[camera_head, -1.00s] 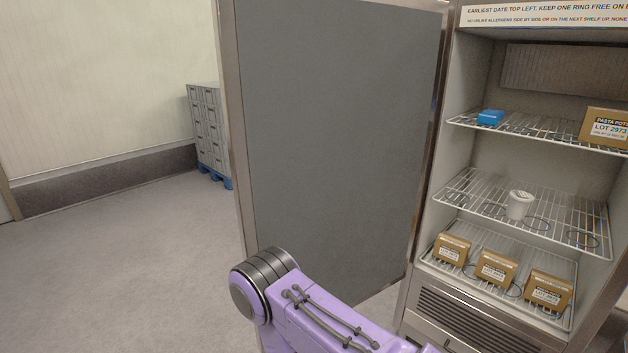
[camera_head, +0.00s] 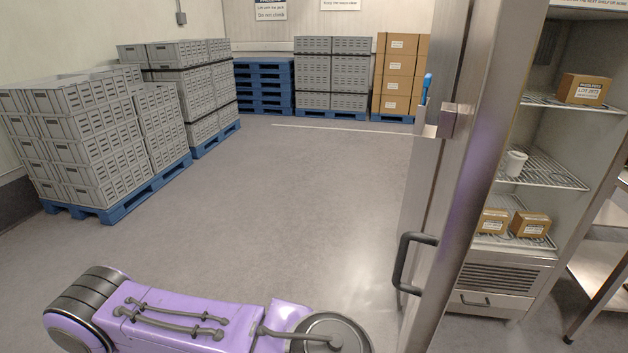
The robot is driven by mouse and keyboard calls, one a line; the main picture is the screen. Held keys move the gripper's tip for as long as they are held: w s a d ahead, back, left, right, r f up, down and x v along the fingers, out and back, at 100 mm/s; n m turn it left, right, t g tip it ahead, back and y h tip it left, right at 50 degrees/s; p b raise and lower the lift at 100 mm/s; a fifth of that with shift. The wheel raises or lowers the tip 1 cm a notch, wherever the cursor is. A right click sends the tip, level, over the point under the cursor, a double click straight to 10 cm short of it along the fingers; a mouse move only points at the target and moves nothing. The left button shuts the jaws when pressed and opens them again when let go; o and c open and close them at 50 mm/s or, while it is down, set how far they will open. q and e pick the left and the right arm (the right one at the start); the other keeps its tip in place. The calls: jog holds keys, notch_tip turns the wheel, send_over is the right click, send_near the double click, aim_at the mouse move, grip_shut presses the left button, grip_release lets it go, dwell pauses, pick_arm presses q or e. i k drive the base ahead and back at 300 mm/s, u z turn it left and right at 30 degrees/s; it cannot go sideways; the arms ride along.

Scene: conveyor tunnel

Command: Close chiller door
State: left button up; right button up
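The chiller door (camera_head: 462,190) stands open, seen nearly edge-on right of centre in the head view. Its dark handle (camera_head: 404,262) is on the side facing left. The chiller (camera_head: 500,272) is behind and to the right, its wire shelves visible past the door's edge. A purple link of my own arm lies across the bottom left, apart from the handle in the picture. Neither gripper shows, so what they hold cannot be seen.
Grey crates (camera_head: 85,140) on blue pallets stand at the left. More crates and brown boxes (camera_head: 400,75) line the back. A steel table (camera_head: 600,270) is at the right. The floor (camera_head: 290,200) between is clear. Boxes (camera_head: 530,223) and a white pot (camera_head: 515,163) sit on the shelves.

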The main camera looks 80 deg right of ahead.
aim_at(504, 37)
jog(key=i, duration=1)
jog(key=z, duration=4.15)
jog(key=i, duration=1)
